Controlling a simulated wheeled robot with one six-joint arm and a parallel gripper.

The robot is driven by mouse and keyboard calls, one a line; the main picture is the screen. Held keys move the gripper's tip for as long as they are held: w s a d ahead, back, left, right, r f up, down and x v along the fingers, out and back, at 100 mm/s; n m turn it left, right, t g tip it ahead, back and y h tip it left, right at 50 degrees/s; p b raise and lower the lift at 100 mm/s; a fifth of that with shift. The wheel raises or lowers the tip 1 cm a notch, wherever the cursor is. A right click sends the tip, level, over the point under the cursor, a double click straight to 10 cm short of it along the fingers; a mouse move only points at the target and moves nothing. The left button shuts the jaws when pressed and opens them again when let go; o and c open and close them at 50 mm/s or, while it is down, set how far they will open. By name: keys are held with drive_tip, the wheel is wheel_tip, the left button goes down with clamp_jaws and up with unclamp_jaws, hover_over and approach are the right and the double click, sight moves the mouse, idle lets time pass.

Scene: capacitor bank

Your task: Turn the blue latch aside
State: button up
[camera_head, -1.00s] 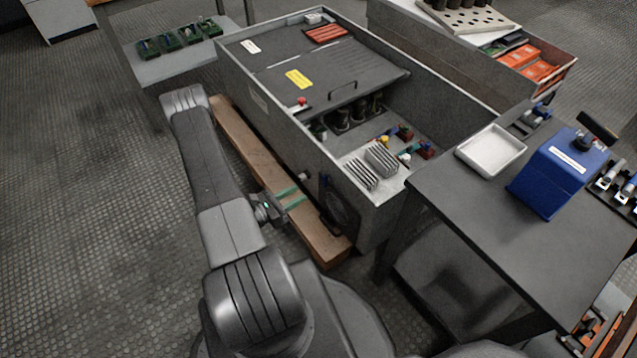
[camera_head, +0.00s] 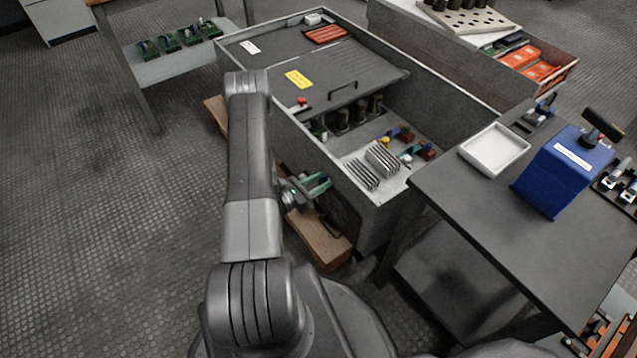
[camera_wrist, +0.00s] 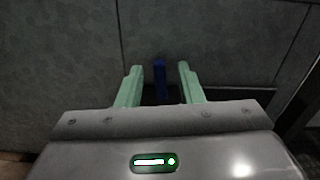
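A narrow upright blue piece, apparently the blue latch (camera_wrist: 160,82), shows in the wrist view against the grey cabinet wall. It appears between the two pale green fingers of my gripper (camera_wrist: 160,69), with a gap on each side. I cannot tell how far beyond the fingertips it is. In the head view my gripper (camera_head: 322,184) is beside the near end of the grey cabinet (camera_head: 282,125), low on its outer side. The fingers are apart and hold nothing. The latch cannot be made out in the head view.
A wooden beam (camera_head: 318,243) lies on the floor under my gripper. A dark table (camera_head: 470,210) stands at the right, bearing a white tray (camera_head: 494,150) and a blue box (camera_head: 563,172). The floor at the left is open.

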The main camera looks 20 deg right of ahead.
clamp_jaws()
drive_tip(key=shift+n, duration=0.3)
drive_tip(key=n, duration=0.5)
drive_tip(key=n+b, duration=0.1)
drive_tip(key=n, duration=0.2)
drive_tip(key=shift+w+a+f, duration=0.1)
drive_tip(key=shift+w+f, duration=0.15)
drive_tip(key=shift+w, duration=0.1)
drive_tip(key=n, duration=0.4)
drive_tip(key=shift+w+f, duration=0.1)
drive_tip(key=shift+f, duration=0.1)
drive_tip(key=shift+f+n, duration=0.2)
drive_tip(key=shift+n, duration=1.8)
